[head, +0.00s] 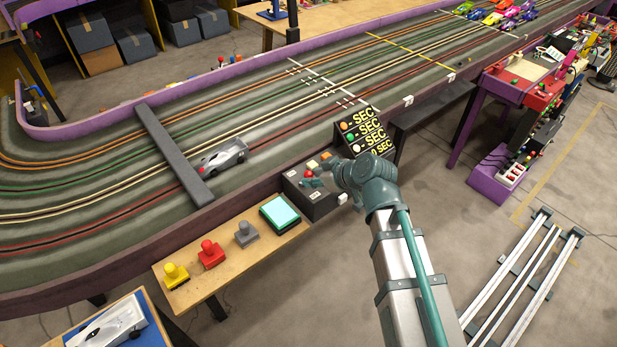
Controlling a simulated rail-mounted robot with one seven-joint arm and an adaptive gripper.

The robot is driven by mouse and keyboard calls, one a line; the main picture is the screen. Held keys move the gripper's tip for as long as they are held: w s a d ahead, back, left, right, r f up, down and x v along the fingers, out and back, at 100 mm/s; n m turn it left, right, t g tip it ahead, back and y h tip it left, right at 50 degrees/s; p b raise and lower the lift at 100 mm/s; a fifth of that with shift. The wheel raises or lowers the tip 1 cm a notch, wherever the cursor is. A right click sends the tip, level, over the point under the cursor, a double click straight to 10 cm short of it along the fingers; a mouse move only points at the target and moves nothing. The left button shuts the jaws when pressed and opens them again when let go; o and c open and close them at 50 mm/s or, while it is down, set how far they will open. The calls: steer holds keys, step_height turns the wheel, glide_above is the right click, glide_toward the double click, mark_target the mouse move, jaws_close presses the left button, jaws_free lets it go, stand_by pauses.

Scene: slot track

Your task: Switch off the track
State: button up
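The slot track (95,165) runs from the left to the upper right, with orange, green, cream and red lanes. A dark control box (322,206) with several small buttons stands at its near edge. An orange button (326,155) and a pale button (312,164) show on its top. My gripper (311,178) reaches over the box from the right, its fingers close to the buttons. It covers part of the panel. I cannot tell whether the fingers touch a button or how far apart they are.
A sign reading SEC (364,132) stands behind my gripper. A silver car (222,157) sits on the track beside a grey bar (172,152). A wooden shelf (222,277) holds yellow, red and grey plungers and a teal-topped pad (280,213). Rails (522,278) lie on the open floor at right.

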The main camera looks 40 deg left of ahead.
steer(key=v, duration=0.8)
